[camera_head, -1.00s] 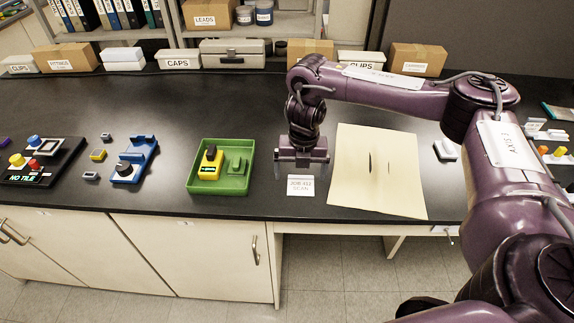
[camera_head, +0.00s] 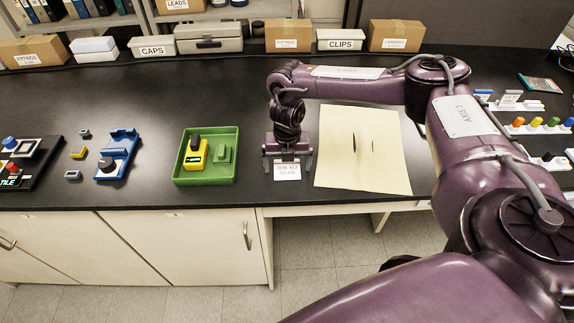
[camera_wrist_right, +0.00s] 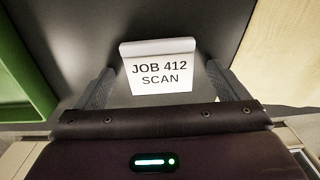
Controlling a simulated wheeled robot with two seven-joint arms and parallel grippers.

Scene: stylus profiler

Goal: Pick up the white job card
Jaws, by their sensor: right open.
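The white job card (camera_head: 287,172), printed "JOB 412 SCAN", is on the black bench near its front edge, between the green tray and the cream sheet. My right gripper (camera_head: 287,160) points down over the card's far part and hides some of it in the head view. In the right wrist view the card (camera_wrist_right: 160,73) stands between the two open fingers of my right gripper (camera_wrist_right: 160,88), with a gap on each side. Its upper edge looks bent or folded. Whether the fingers touch the bench cannot be told. My left gripper is not in view.
The green tray (camera_head: 181,180) with a yellow device (camera_head: 193,158) is left of the card. The cream sheet (camera_head: 385,175) lies close on the right. A blue device (camera_head: 117,155) is farther left. Boxes, including the CLIPS box (camera_head: 342,40), line the back.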

